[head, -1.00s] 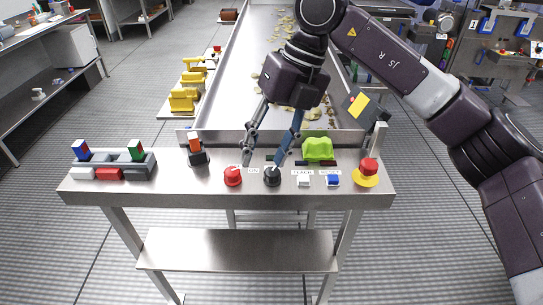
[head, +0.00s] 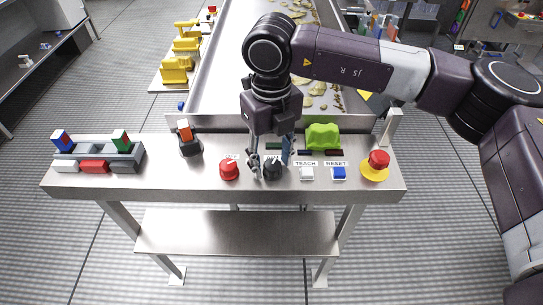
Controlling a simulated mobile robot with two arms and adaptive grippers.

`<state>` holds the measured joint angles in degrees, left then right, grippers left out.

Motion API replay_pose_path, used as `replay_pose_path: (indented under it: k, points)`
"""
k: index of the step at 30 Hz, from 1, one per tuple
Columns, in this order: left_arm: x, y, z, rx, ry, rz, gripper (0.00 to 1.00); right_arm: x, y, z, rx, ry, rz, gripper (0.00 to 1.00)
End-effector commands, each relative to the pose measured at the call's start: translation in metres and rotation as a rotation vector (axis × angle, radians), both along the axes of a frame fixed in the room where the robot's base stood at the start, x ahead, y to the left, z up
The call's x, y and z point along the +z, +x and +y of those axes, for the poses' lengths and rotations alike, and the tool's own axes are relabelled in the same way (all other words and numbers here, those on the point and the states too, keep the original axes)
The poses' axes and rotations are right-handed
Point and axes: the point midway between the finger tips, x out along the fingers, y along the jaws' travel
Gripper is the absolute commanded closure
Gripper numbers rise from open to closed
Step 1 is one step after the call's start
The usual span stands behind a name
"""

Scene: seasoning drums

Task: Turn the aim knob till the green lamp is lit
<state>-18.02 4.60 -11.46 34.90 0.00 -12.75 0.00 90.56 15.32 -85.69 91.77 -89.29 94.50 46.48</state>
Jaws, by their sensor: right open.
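A black knob (head: 272,171) with a pale mark sits on the steel console (head: 205,183). A red knob (head: 229,171) with a pale mark stands to its left. A dark green strip (head: 273,146), perhaps the lamp, shows behind the fingers and looks unlit. My left gripper is not in view.
White (head: 307,173) and blue (head: 339,173) buttons and a red emergency button (head: 378,160) stand at right. A lime green block (head: 322,135) sits behind. An orange-topped lever (head: 185,131) and a grey rack (head: 125,153) of coloured blocks are at left. A conveyor (head: 230,80) runs behind.

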Motion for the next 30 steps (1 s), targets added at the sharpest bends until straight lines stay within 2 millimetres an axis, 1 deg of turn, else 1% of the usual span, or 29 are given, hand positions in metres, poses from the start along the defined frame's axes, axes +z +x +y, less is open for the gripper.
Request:
replay_pose_path:
  k: [1, 3, 6, 9, 18, 21, 25, 30]
  points:
    - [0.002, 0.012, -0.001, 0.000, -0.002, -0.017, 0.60, -0.002, 0.000, 0.000, 0.000, 0.000, 0.000, 0.56]
    - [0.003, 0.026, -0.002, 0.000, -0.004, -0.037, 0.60, -0.003, 0.000, 0.000, 0.000, 0.001, -0.001, 0.56]
    - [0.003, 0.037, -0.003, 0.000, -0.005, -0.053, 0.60, -0.004, 0.000, 0.000, 0.000, 0.001, -0.002, 0.56]
    - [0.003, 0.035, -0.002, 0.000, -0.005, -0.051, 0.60, -0.004, 0.000, 0.000, 0.000, 0.001, -0.001, 0.56]
    - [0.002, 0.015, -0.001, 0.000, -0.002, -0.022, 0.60, -0.004, 0.000, 0.000, 0.000, 0.001, -0.001, 0.89]
    - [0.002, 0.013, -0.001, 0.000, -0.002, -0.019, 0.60, -0.003, 0.000, 0.000, 0.000, 0.001, -0.001, 0.98]
    - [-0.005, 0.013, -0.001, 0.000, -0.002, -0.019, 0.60, -0.006, 0.000, 0.000, -0.023, 0.000, -0.001, 0.98]
    - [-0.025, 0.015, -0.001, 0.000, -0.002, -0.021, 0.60, -0.008, 0.001, 0.000, -0.133, 0.001, -0.003, 0.98]
